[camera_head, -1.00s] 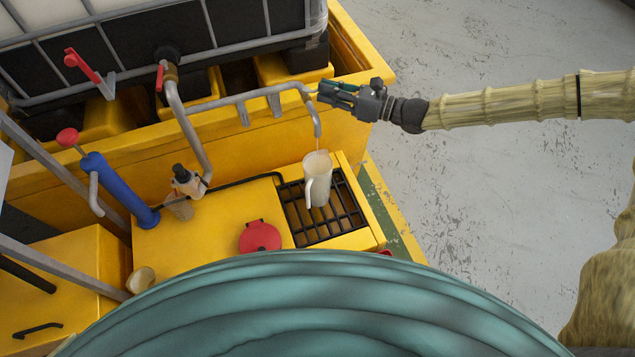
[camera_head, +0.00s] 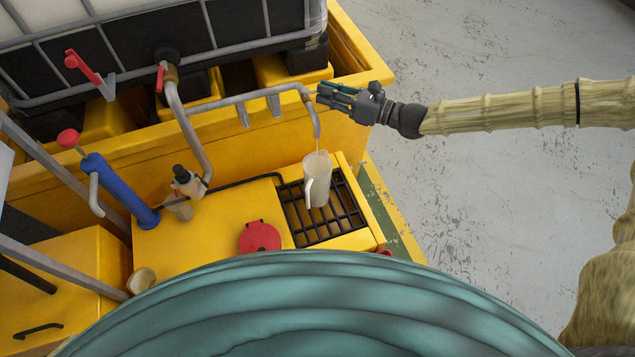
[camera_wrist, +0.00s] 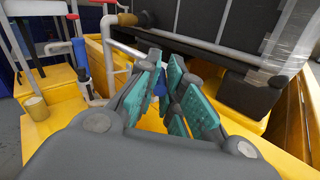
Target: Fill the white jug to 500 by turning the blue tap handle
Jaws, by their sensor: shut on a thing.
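The white jug (camera_head: 318,185) stands upright on the black grate (camera_head: 340,225), under the mouth of the grey spout (camera_head: 316,115). A thin stream runs from the spout towards the jug's open top. The liquid level and any marks are too small to read. My gripper (camera_head: 325,93) is at the spout's upper bend, above the jug, reaching in from the right. The blue tap handle (camera_wrist: 161,88) shows between my teal finger pads in the wrist view, and my gripper is shut on it. In the head view my fingers hide most of the handle.
A grey pipe (camera_head: 235,99) runs left from the spout to a red-handled valve (camera_head: 160,78) on the caged tank. A bottle (camera_head: 184,182), red lid (camera_head: 260,237) and blue cylinder (camera_head: 120,190) stand left of the jug. Grey floor is clear at right.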

